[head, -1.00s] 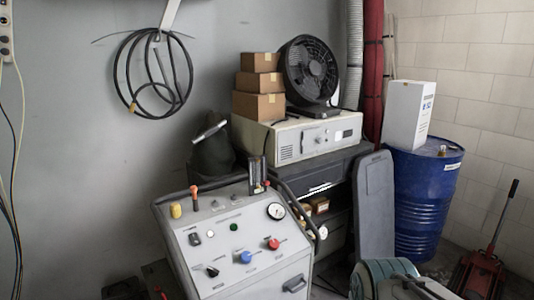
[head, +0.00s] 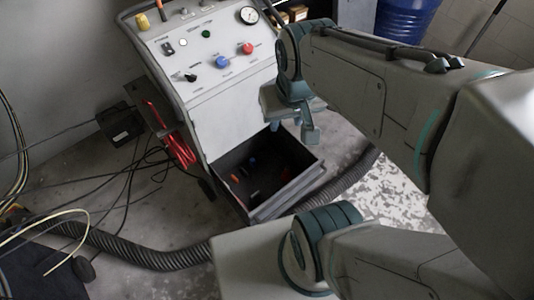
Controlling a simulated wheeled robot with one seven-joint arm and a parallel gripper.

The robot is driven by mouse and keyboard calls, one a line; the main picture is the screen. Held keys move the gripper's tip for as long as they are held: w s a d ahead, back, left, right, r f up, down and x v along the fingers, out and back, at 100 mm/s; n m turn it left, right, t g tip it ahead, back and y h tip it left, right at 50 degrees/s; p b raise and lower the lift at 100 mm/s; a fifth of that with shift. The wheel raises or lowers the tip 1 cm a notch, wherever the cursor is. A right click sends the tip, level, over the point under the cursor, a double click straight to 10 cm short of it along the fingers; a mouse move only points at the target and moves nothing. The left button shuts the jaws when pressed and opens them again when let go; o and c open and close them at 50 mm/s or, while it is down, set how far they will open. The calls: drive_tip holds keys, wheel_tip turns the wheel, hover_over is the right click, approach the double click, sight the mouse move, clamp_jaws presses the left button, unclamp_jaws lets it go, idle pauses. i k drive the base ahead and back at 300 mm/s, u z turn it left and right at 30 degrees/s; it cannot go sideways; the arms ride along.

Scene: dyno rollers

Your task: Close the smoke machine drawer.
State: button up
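The smoke machine (head: 230,108) is a light grey cabinet with a sloped control panel, at the upper middle of the head view. Its drawer (head: 287,201) is pulled out low at the front. The drawer is dark inside and holds a few small items, among them a blue one and an orange one. My gripper (head: 308,132) hangs above and beyond the drawer's right side, apart from it as far as I can see. Its fingers are small and seen from the side, so their opening is unclear. Nothing shows in its grasp.
A ribbed black hose (head: 135,250) runs along the floor on the left and reappears right of the drawer. Red cables (head: 178,150) hang on the machine's left side, with loose black wires on the floor. A blue barrel (head: 404,18) stands at the upper right.

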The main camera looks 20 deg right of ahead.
sight(271, 151)
drive_tip(key=u, duration=0.35)
drive_tip(key=k, duration=1)
drive_tip(key=z, duration=0.75)
drive_tip(key=i, duration=0.5)
drive_tip(key=u, duration=0.05)
